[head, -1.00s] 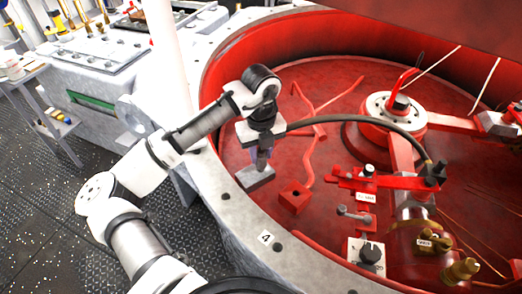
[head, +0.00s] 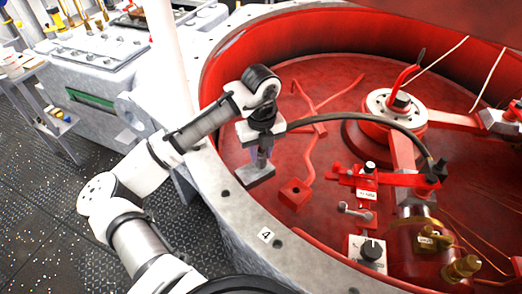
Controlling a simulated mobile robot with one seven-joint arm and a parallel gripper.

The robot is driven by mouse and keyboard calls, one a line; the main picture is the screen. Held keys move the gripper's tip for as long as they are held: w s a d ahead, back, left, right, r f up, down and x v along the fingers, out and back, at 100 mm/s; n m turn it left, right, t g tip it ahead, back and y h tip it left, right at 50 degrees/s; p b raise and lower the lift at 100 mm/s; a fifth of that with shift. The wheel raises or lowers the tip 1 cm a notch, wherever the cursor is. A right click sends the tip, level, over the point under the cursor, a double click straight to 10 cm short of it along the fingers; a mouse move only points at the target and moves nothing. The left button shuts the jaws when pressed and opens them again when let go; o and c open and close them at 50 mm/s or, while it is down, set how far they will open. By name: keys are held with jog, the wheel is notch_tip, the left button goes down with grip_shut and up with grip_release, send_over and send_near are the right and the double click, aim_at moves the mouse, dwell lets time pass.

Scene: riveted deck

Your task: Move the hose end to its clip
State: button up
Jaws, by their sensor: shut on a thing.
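My gripper (head: 261,158) is shut and points down just inside the rim of the red well. A black hose (head: 372,118) arches from beside my gripper to a black fitting on a red bracket (head: 385,177) at the right. The hose end lies at my gripper, and its tip is hidden by the fingers. A flat grey block (head: 255,177) shows right below the fingers; whether they touch it is not clear. No clip can be made out for certain.
A red block with a hole (head: 295,193) lies right of my gripper. A knob box (head: 368,254), a brass fitting (head: 462,268) and a round red hub (head: 395,110) stand in the well. The pale rim (head: 238,215) curves below my gripper.

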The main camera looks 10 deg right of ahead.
jog(key=shift+f, duration=0.35)
jog(key=o, duration=1.1)
notch_tip(320, 180, up, 14)
jog(key=shift+f+b, duration=0.1)
jog(key=shift+b, duration=0.45)
